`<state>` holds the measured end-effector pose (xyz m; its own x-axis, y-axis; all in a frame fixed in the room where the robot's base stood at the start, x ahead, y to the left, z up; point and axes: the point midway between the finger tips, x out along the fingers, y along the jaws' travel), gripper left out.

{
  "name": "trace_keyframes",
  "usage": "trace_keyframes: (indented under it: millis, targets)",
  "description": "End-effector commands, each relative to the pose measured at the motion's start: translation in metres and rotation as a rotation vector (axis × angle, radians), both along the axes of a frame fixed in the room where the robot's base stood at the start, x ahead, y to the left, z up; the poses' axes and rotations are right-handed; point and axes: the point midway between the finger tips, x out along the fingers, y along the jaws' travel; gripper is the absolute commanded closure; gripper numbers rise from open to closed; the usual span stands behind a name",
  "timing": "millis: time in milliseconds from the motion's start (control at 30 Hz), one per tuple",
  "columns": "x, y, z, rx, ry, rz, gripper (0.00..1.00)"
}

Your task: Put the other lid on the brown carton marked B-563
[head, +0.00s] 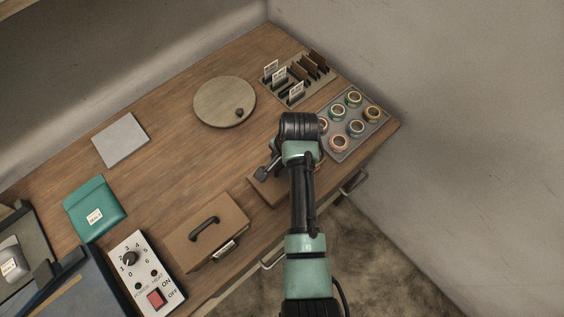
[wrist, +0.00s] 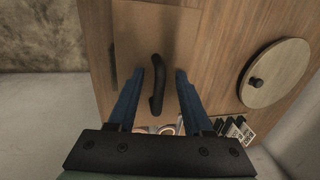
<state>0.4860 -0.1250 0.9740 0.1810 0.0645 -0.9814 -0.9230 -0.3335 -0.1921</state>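A brown carton (head: 190,248) with a black-handled lid (head: 225,220) stands near the desk's front edge in the head view. A label is on its front, too small to read. A second brown panel with a black handle, likely the other lid, lies under my gripper (head: 266,172), mostly hidden by my arm in the head view. In the wrist view this brown panel (wrist: 180,30) shows its handle (wrist: 157,80) between my two blue fingers. My gripper (wrist: 160,76) is open, with a gap on both sides of the handle.
A round turntable (head: 215,100) with a dark knob, a rack of cards (head: 297,80) and a tray of tape rolls (head: 340,150) are farther back. A teal pouch (head: 90,205), a grey square (head: 121,140) and a control box (head: 140,268) are left. The desk middle is clear.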

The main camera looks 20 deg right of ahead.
Motion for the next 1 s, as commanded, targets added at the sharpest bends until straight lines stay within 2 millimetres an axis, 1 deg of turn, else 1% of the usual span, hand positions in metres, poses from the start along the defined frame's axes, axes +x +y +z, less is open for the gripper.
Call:
trace_keyframes:
  millis: [233,367,467,800,900,1000]
  targets:
    - [0.0,0.0,0.001,0.0,0.0,0.0,0.5]
    - [-0.001,-0.001,0.01,0.0,-0.002,0.0,0.5]
    - [-0.004,-0.002,0.024,-0.002,-0.004,-0.001,0.5]
    - [-0.016,-0.007,0.095,-0.002,-0.006,0.0,0.5]
    - [-0.019,-0.008,0.11,-0.002,-0.004,-0.001,0.5]
    - [-0.022,-0.008,0.12,0.0,-0.002,0.0,0.5]
